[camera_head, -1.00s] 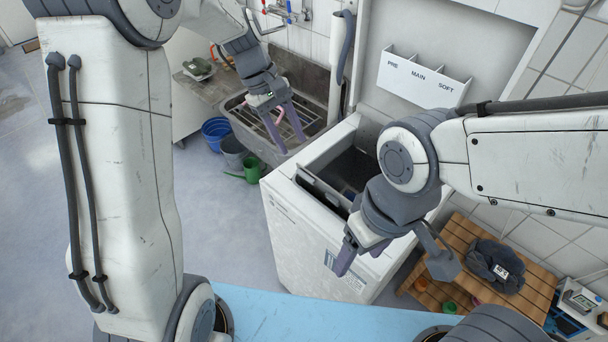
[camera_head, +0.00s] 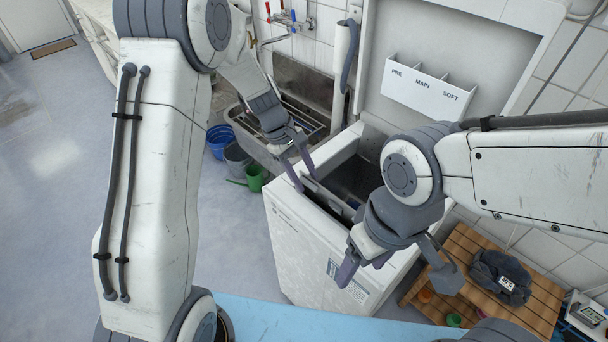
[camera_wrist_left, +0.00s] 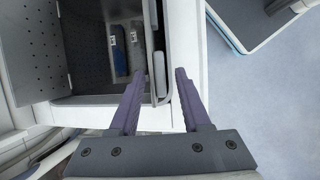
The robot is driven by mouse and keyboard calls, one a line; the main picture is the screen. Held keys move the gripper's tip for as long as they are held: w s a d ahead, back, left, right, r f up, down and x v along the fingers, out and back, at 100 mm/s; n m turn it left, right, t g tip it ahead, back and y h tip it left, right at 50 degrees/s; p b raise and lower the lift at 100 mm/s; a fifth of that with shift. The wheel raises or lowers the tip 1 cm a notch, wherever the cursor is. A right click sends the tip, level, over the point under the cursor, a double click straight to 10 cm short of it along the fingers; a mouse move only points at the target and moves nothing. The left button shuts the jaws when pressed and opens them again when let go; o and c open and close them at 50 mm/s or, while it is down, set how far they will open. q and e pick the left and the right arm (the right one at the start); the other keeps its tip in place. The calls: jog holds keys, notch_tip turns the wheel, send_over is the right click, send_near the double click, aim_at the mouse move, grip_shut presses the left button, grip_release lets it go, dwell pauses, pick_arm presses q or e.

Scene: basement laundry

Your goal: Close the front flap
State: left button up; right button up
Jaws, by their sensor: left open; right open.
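The front flap (camera_head: 327,198) is a grey panel standing up along the front side of the white washing machine's (camera_head: 312,245) open top. In the left wrist view the flap (camera_wrist_left: 154,40) runs lengthwise, with a rounded grey grip on it. My left gripper (camera_head: 306,182) is open at the left end of the flap. Its fingertips (camera_wrist_left: 160,74) lie on either side of the flap's edge; I cannot tell whether they touch it. My right gripper (camera_head: 365,268) is open and empty in front of the machine's right front, hiding part of the opening.
The machine's lid (camera_head: 462,45) stands raised behind, with a dispenser (camera_head: 428,88) on it. A sink (camera_head: 300,112) and buckets (camera_head: 219,140) stand at left. A wooden bench (camera_head: 470,245) with dark folded cloth (camera_head: 500,275) is at right. Blue and grey items (camera_wrist_left: 121,62) lie inside the drum.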

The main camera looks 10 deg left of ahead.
pick_arm(q)
jog(key=shift+c, duration=0.3)
grip_shut()
jog(key=shift+s, duration=0.15)
dwell(1.0)
